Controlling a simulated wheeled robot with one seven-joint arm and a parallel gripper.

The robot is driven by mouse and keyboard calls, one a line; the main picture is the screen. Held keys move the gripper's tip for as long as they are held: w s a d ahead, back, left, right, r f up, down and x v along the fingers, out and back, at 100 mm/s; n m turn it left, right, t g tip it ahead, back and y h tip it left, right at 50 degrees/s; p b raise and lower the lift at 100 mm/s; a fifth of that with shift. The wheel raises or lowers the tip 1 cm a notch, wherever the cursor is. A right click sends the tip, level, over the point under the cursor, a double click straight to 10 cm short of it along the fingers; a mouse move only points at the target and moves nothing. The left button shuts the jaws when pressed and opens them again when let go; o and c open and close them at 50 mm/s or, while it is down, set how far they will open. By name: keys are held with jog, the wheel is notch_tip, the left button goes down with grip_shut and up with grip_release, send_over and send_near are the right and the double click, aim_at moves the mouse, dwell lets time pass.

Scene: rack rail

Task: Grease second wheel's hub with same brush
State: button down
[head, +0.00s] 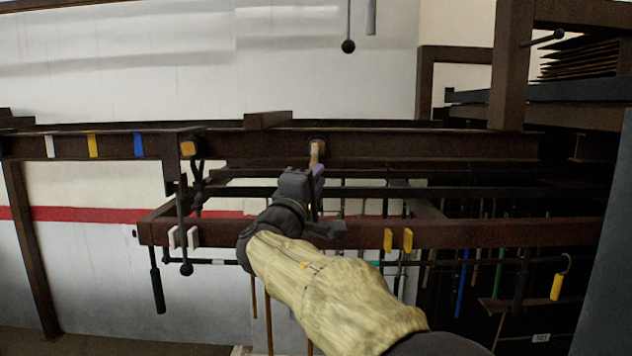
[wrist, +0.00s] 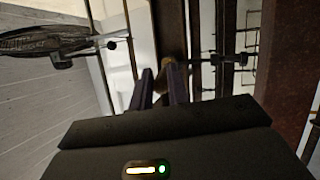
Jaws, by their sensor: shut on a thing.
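My gripper (head: 317,174) is at the upper rail, near the middle of the head view. It is shut on a small brush with a tan tip (head: 316,152), held up against or just in front of the rail's face. A dark, rounded part (head: 317,139), which may be the wheel hub, shows just behind the tip. I cannot tell whether they touch. In the wrist view, the gripper (wrist: 162,88) has its two purple-grey fingers on either side of the tan brush (wrist: 169,72). The wheel itself is mostly hidden.
The brown upper rail (head: 420,145) runs across, with white, yellow and blue tags at left. A hanger with an orange-yellow patch (head: 188,148) hangs left of my gripper. A lower beam (head: 480,234) crosses under my arm. Hanging tools crowd the right; a dark ball (head: 348,46) hangs above.

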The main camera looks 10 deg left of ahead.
jog(key=shift+a+f+b, duration=0.2)
jog(key=shift+f+b, duration=0.15)
jog(key=shift+b, duration=0.2)
jog(key=shift+d+f+b, duration=0.1)
jog(key=shift+f+b, duration=0.1)
jog(key=shift+b, duration=0.15)
jog(key=shift+d+f+b, duration=0.15)
jog(key=shift+f+b, duration=0.05)
jog(key=shift+b, duration=0.4)
jog(key=shift+w+d+b, duration=0.1)
jog(key=shift+d+b, duration=0.25)
jog(key=shift+b, duration=0.3)
jog(key=shift+d+r, duration=0.2)
jog(key=shift+w+d+r, duration=0.1)
jog(key=shift+d+r, duration=0.05)
jog(key=shift+r, duration=0.1)
dwell(0.3)
jog(key=shift+a+r, duration=0.3)
jog(key=shift+r, duration=0.05)
